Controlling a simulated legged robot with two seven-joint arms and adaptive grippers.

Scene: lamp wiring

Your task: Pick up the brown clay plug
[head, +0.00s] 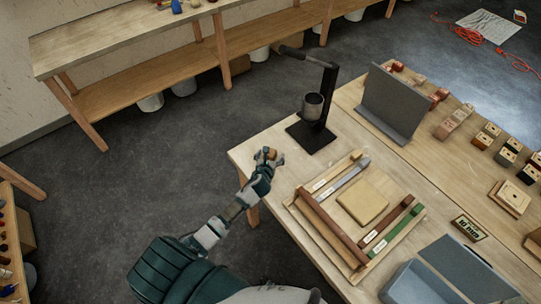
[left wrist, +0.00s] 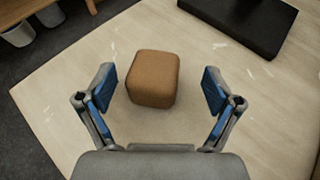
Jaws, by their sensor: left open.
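The brown clay plug (left wrist: 153,79) is a small rounded block standing on the light wooden table top in the left wrist view. My left gripper (left wrist: 158,90) is open, with one blue-padded finger on each side of the plug and a gap to both. In the head view the left gripper (head: 270,155) is over the table's near left corner, and a bit of the plug (head: 272,154) shows between its fingers. My right gripper is not in view.
A black stand (head: 312,135) with a grey cup (head: 312,106) is just beyond the gripper. Its base (left wrist: 245,18) is at the top of the left wrist view. A wooden tray (head: 292,207) with coloured bars lies to the right. The table edge is close on the left.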

